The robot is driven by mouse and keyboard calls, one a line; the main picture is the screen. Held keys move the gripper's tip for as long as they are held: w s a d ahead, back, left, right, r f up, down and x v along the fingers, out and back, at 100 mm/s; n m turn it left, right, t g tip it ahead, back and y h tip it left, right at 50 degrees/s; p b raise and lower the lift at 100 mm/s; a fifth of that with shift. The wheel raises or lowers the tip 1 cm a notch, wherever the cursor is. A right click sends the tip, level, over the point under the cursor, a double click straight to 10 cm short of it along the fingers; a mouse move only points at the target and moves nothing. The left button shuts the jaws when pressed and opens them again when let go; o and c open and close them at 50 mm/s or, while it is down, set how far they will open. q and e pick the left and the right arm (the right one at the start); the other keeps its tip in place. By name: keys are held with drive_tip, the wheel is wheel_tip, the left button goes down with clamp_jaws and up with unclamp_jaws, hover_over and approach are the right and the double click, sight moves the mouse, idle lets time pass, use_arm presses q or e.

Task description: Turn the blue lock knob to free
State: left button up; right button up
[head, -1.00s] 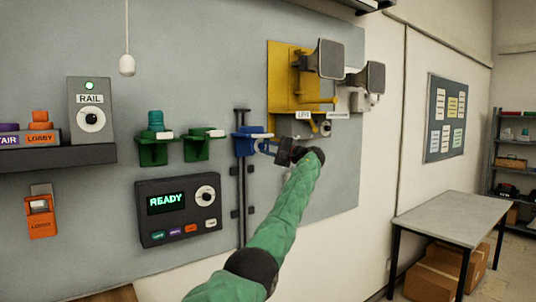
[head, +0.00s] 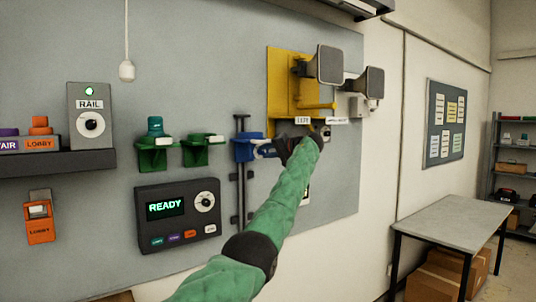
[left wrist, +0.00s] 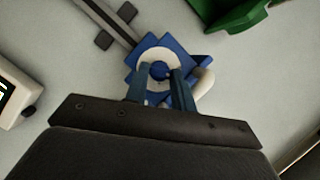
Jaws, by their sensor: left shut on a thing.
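The blue lock knob (left wrist: 159,70) shows in the left wrist view, at the middle of a cream ring on a blue bracket (left wrist: 178,45). In the head view the blue bracket (head: 243,149) sits on a dark vertical rail. My left gripper (head: 270,149) reaches it from the right. In the left wrist view its two fingers (left wrist: 160,82) are shut on the knob, one on each side. A cream curved piece (left wrist: 206,82) shows beside the right finger. In the head view the gripper and wrist hide part of the knob. My right gripper is not in view.
Two green brackets (head: 203,150) are left of the rail. A panel reading READY (head: 166,208) is below them. A yellow plate (head: 283,85) with two grey horns (head: 326,65) is above right of my gripper. A table (head: 452,220) stands at the right.

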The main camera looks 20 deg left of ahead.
use_arm(q)
drive_tip(key=shift+r+n+t+h+b, duration=0.1)
drive_tip(key=shift+n+t+h+b, duration=0.25)
drive_tip(key=shift+n+h, duration=0.45)
drive_tip(key=shift+n, duration=0.3)
drive_tip(key=shift+s, duration=0.1)
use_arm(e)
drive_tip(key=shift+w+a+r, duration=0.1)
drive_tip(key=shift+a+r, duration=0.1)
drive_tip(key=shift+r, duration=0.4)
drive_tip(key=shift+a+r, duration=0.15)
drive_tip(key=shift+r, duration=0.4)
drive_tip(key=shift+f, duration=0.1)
use_arm(q)
drive_tip(key=o, duration=0.9)
drive_tip(key=shift+c, duration=0.2)
drive_tip(key=shift+o, duration=0.7)
drive_tip(key=shift+w+d, duration=0.1)
drive_tip(key=shift+w, duration=0.1)
drive_tip(key=shift+s+r, duration=0.1)
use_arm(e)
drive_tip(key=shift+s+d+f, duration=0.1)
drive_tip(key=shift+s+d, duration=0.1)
